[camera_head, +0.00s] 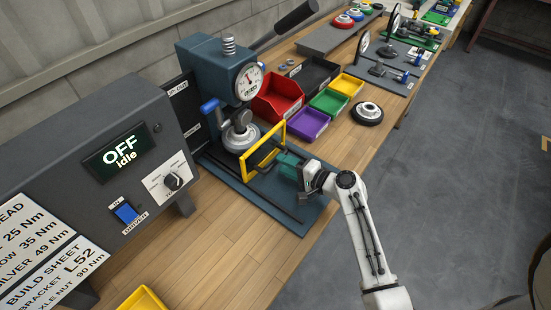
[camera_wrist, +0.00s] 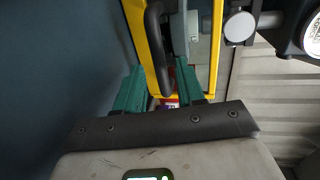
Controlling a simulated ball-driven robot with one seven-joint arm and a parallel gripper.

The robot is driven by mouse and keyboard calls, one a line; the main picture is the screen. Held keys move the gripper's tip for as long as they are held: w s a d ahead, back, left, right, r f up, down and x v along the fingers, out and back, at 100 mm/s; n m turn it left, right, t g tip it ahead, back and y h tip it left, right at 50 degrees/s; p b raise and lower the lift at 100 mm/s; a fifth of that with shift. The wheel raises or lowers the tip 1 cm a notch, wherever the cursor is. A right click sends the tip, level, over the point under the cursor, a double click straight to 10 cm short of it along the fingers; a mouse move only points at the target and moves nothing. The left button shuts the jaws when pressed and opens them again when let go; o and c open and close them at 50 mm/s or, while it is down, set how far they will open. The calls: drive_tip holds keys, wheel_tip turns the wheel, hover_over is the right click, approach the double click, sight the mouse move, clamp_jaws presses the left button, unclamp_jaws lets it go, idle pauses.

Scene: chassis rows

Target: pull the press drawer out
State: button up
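The press (camera_head: 215,75) is dark blue-grey, with a round gauge and a silver round part (camera_head: 240,138) under its ram. A yellow upright frame (camera_head: 263,150) stands at the front of the press, over its base plate. The wrist view shows the yellow frame (camera_wrist: 134,18) close up, with a black curved handle (camera_wrist: 154,45) on it. My gripper (camera_head: 284,163) has green fingers and is just in front of the frame. In the wrist view my gripper (camera_wrist: 160,78) has its fingers apart, with the lower end of the handle between them. Firm contact cannot be made out.
A grey control box (camera_head: 110,165) reading "OFF Idle" stands at left. Red (camera_head: 280,95), purple (camera_head: 308,124), green (camera_head: 329,103) and yellow bins sit behind my gripper. A wheel-like part (camera_head: 367,112) lies near the bench edge. Bare wood lies in front.

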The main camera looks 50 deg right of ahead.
drive_tip(key=shift+x, duration=2)
clamp_jaws()
